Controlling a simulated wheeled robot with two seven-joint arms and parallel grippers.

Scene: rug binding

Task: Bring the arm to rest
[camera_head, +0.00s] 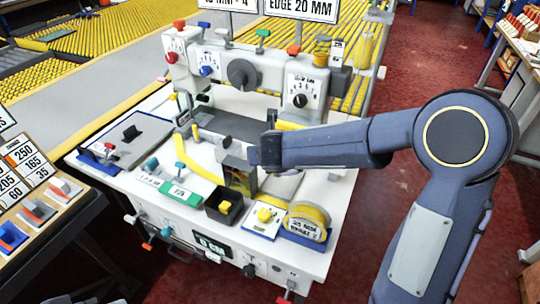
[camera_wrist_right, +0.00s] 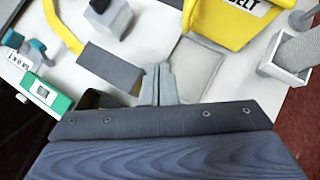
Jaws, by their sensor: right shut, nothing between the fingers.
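My right arm (camera_head: 330,147) reaches in from the right over the white machine table (camera_head: 335,205). My left gripper is not in view.
The binding machine (camera_head: 240,72) with knobs stands behind the gripper. A yellow strip (camera_head: 207,168), a black open box (camera_head: 223,205), a yellow tape roll (camera_head: 308,222) and a green-labelled block (camera_head: 181,193) lie around it.

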